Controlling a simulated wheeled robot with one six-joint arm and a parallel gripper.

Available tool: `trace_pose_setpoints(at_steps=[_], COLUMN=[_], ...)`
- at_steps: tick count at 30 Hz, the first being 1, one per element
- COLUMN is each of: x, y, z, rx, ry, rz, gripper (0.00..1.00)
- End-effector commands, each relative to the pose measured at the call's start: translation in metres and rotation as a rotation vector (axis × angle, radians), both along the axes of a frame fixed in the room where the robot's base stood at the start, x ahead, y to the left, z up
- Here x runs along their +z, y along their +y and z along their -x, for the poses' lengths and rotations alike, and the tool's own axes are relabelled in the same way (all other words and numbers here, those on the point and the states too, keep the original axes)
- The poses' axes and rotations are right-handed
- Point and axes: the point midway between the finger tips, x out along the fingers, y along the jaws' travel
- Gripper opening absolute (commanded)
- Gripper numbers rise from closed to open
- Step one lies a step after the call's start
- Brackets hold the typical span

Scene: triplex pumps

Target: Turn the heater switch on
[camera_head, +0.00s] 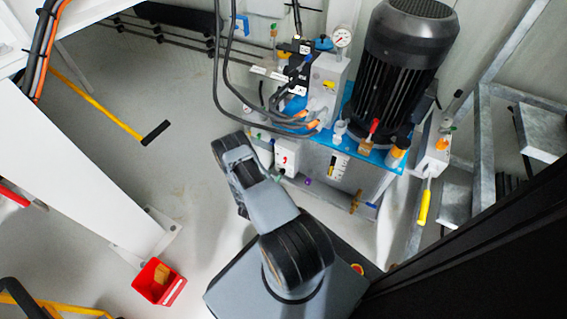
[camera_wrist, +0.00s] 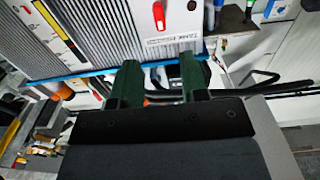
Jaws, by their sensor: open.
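A red switch handle (camera_wrist: 158,15) shows near the top of the wrist view on a pale panel. A label whose visible word looks like "TANK" (camera_wrist: 172,41) sits just below it. In the head view, a small white box with a red mark (camera_head: 286,156) below the blue plate looks like the same switch. My gripper (camera_wrist: 160,75) is open and empty, with its two green fingers pointing toward the panel's blue edge. The red handle lies above the fingertips in the picture, apart from them. In the head view, my gripper's fingers cannot be made out.
A black motor (camera_head: 400,75) and a pressure gauge (camera_head: 341,37) stand above the blue plate (camera_head: 345,142). Dark hoses (camera_head: 222,75) hang at the left. A red bin (camera_head: 160,283) stands on open floor.

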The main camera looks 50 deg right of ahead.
Motion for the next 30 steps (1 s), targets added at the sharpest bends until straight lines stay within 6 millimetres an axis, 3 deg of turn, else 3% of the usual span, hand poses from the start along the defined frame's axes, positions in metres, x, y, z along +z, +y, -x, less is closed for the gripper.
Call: trace_pose_setpoints(at_steps=[6,15,30], x=[-0.003,-0.002,0.000], y=[-0.043,-0.082,-0.093], z=[-0.009,-0.020,-0.023], rx=[-0.004,-0.001,0.002], ry=[-0.002,-0.002,0.000], rz=[0.000,0.000,-0.001], gripper=[0.40,0.40,0.40])
